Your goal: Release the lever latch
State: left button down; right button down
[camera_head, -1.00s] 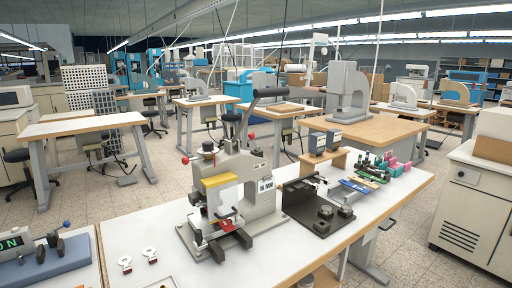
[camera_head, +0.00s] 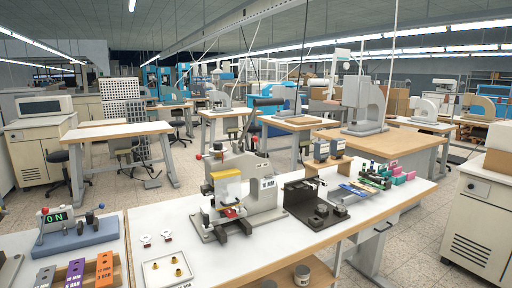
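The grey foil stamping press (camera_head: 264,200) stands on the white bench, slightly right of centre. Its lever (camera_head: 268,101) has a dark handle and sticks up above the press, its grip pointing right. A red knob (camera_head: 198,157) shows at the press's left side. A yellow block (camera_head: 227,176) sits at the press's front, with a small red part below it. The latch is too small to make out, and I cannot tell whether it is engaged. Neither of my grippers is in view.
A blue-grey unit (camera_head: 75,238) with a green "ON" display stands at the left. A white tray (camera_head: 150,277) with small brass pieces lies in front. A black fixture (camera_head: 318,212) stands right of the press. The bench between tray and press is mostly clear.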

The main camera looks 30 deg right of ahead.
aim_at(255, 139)
jog(key=z, duration=0.35)
jog(key=i, duration=1.2)
jog(key=u, duration=0.3)
